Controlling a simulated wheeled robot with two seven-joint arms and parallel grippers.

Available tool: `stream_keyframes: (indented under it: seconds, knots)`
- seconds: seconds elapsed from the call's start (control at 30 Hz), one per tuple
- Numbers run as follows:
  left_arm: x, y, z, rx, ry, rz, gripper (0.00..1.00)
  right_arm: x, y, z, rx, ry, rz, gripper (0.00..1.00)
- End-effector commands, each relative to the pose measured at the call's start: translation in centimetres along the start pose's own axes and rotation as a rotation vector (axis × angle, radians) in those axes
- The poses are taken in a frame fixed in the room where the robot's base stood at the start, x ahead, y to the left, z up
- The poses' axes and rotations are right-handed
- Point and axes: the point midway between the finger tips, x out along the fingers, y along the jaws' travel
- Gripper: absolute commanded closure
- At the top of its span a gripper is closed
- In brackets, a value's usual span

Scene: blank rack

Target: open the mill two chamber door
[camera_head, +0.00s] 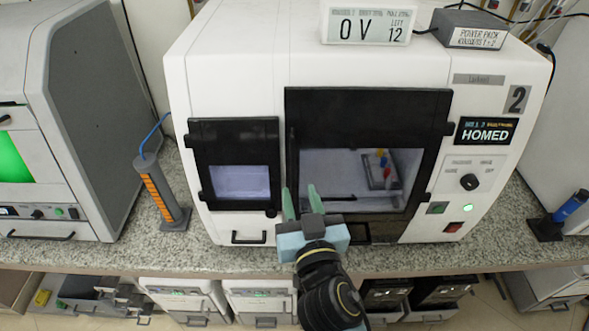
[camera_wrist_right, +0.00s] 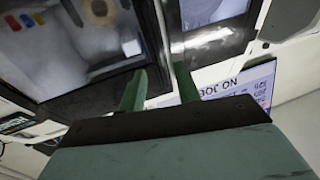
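Mill two is the white machine (camera_head: 235,60) marked with a "2" plate (camera_head: 517,99) and a "HOMED" display (camera_head: 487,131). Its larger black-framed chamber door (camera_head: 368,118) looks shut, with a window onto the lit chamber. A dark upright bar, perhaps its handle, runs along the door's left edge. My right gripper (camera_head: 302,199) is in front of the door's lower left corner. Its green fingers are apart, with nothing clearly between them. In the right wrist view the fingers (camera_wrist_right: 160,88) point at the strip between the door frames; contact cannot be told. My left gripper is not in view.
A smaller black-framed window (camera_head: 238,181) lies left of the chamber door. Inside the chamber are coloured pieces on a grey block (camera_head: 381,170). An orange-marked column (camera_head: 161,193) stands left on the speckled counter (camera_head: 500,251). Another grey machine (camera_head: 92,90) stands further left.

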Motion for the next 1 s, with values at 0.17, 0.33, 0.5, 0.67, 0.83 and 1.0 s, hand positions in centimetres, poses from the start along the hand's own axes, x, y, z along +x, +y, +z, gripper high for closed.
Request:
stream_keyframes:
  seconds: [0.17,0.33,0.5,0.67,0.83,1.0]
  knots:
    - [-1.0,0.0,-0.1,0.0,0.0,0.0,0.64,3.2,0.0,-0.2,-0.001,0.001,0.0,0.67]
    - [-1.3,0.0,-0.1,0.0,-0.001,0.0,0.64,5.1,0.0,-0.1,0.0,0.0,0.0,0.67]
    - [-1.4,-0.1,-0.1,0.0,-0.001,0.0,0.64,5.8,0.0,0.0,0.001,-0.001,0.0,0.67]
    - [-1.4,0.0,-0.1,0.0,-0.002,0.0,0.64,5.9,0.0,0.0,0.001,-0.001,0.0,0.67]
    - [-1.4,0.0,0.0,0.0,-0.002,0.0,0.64,5.9,0.0,0.0,0.001,-0.001,0.0,0.78]
    - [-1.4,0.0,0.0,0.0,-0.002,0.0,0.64,5.9,0.0,0.0,0.001,-0.001,0.0,1.0]
